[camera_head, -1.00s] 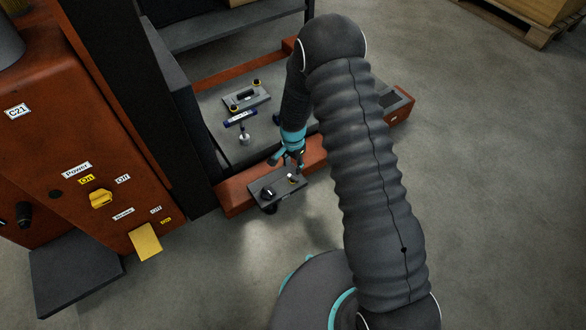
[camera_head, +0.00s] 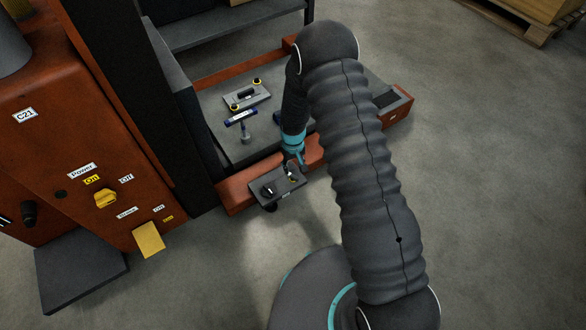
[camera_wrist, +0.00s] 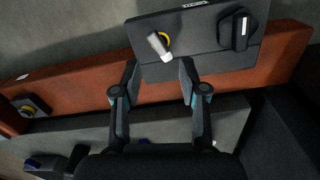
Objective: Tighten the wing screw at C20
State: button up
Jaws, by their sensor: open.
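A dark plate (camera_head: 262,200) stands out from the front of the orange frame. It carries a small pale-tipped wing-like piece, likely the wing screw (camera_wrist: 158,46), over a yellow ring or arc, and a black knob (camera_wrist: 240,31) to its right in the wrist view. A white label on the plate's edge is too small to read, so I cannot confirm C20. My gripper (camera_wrist: 159,72) is open and empty, with a finger on either side of the screw's lower end in the picture. I cannot tell whether either finger touches it. In the head view my gripper (camera_head: 295,162) is just above the plate.
A grey platform inside the orange frame (camera_head: 235,193) holds a blue-marked T-handled piece (camera_head: 240,118) and a plate with yellow knobs (camera_head: 247,95). An orange cabinet (camera_head: 70,150) labelled C21 stands at left. Open floor lies at right.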

aim_at(293, 175)
jog(key=n+b, duration=0.1)
jog(key=n, duration=0.2)
jog(key=f+n+b, duration=0.1)
jog(key=n, duration=0.2)
jog(key=shift+f+n+b, duration=0.3)
jog(key=shift+f+b, duration=0.05)
jog(key=shift+b, duration=0.05)
jog(key=shift+f+b, duration=0.3)
jog(key=shift+f, duration=0.05)
jog(key=shift+f, duration=0.1)
jog(key=shift+f+b, duration=1.75)
jog(key=shift+f, duration=0.15)
grip_shut()
